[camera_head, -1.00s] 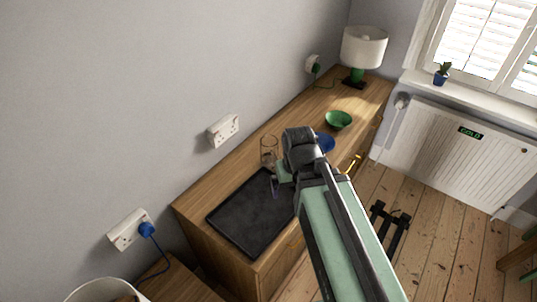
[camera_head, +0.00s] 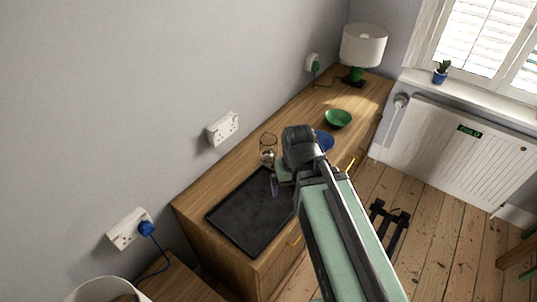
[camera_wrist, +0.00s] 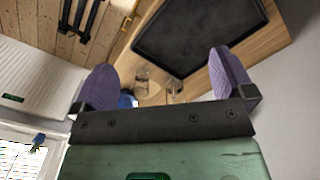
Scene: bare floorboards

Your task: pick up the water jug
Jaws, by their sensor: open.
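A clear glass vessel, which looks like the water jug (camera_head: 268,152), stands on the wooden sideboard between the wall and my gripper (camera_head: 276,183). In the wrist view two clear glass shapes show between the fingers: one on the left (camera_wrist: 143,80) and one on the right (camera_wrist: 175,90). I cannot tell which of them is the jug. My gripper's purple fingers (camera_wrist: 165,80) are wide apart with nothing held between them. The lower part of the right glass is hidden behind the gripper's dark bar.
A black tray (camera_head: 243,215) lies on the near end of the sideboard (camera_head: 190,206). A blue dish (camera_head: 325,141), a green bowl (camera_head: 338,119) and a lamp (camera_head: 363,48) stand farther back. The wall with sockets (camera_head: 222,128) runs close along the left.

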